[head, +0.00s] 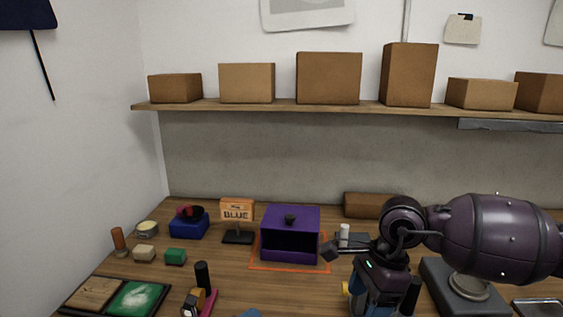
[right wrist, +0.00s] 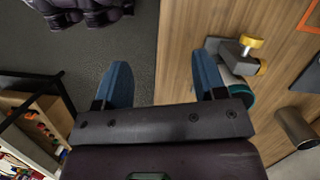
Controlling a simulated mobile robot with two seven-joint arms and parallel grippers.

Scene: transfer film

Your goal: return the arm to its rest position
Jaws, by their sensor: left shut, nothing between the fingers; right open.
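The fingertips are partly hidden at the bottom edge of the picture. My right gripper (right wrist: 158,92) shows in the right wrist view, its two blue fingers wide apart with nothing between them. It is beside the table's edge, with grey floor below on the left.
A clamp with a yellow knob (right wrist: 250,42) is near the right gripper. Boxes fill the shelf (head: 250,106).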

